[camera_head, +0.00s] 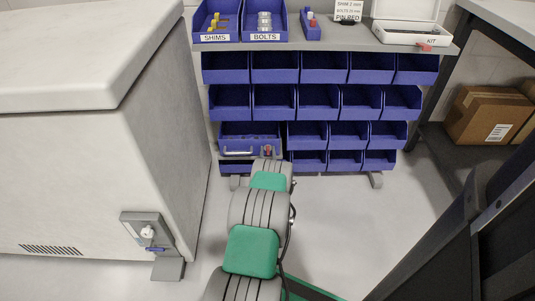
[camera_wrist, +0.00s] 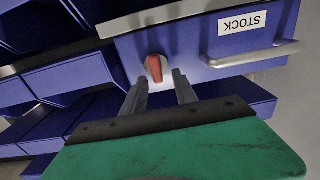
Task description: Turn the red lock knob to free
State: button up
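The red lock knob (camera_wrist: 155,67) sits on a round metal base on the front of a blue drawer (camera_wrist: 205,48). Its red bar points roughly up and down in the wrist view, slightly tilted. It also shows small in the head view (camera_head: 267,150) on the drawer (camera_head: 238,136). My gripper (camera_wrist: 161,77) is open and empty, its two dark fingers apart. The fingertips are close to the knob, one toward each side of it; I cannot tell whether either touches. In the head view my arm hides the gripper.
The drawer has a metal handle (camera_wrist: 255,56) and an upside-down STOCK label (camera_wrist: 243,22) in the wrist view. Rows of blue bins (camera_head: 318,103) surround it. A white cabinet (camera_head: 150,140) stands left; open floor lies right of my arm.

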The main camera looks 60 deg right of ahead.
jog(key=shift+d, duration=0.35)
jog(key=shift+c, duration=0.3)
grip_shut()
